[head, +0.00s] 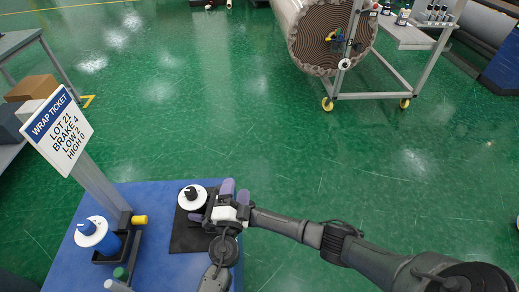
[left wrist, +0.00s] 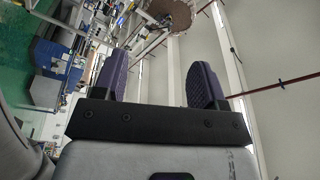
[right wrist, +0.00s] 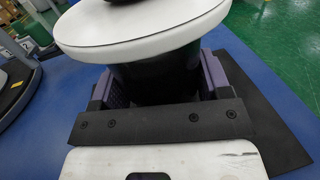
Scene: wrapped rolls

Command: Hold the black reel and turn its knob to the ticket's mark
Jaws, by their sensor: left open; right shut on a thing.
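The black reel (right wrist: 155,80) stands on a black mat, with a white dial (head: 192,198) and a black knob (head: 191,193) on top. My right gripper (right wrist: 163,90) is shut around its body below the dial. In the head view it is mostly hidden; a purple finger shows beside the reel. My left gripper (head: 235,191) is open and empty, just right of the reel and apart from the knob; its spread fingers (left wrist: 160,80) show nothing between them. The ticket (head: 56,132) reads "LOT 21, BRAKE 4, LOW 2, HIGH 0". The dial's marks are too small to read.
A blue reel with a white dial (head: 91,231) stands in a black tray at left on the blue table (head: 160,278). A yellow cylinder (head: 139,219) and a grey ticket post (head: 100,184) are near it. A large wrapped roll (head: 318,38) on a wheeled cart stands far off.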

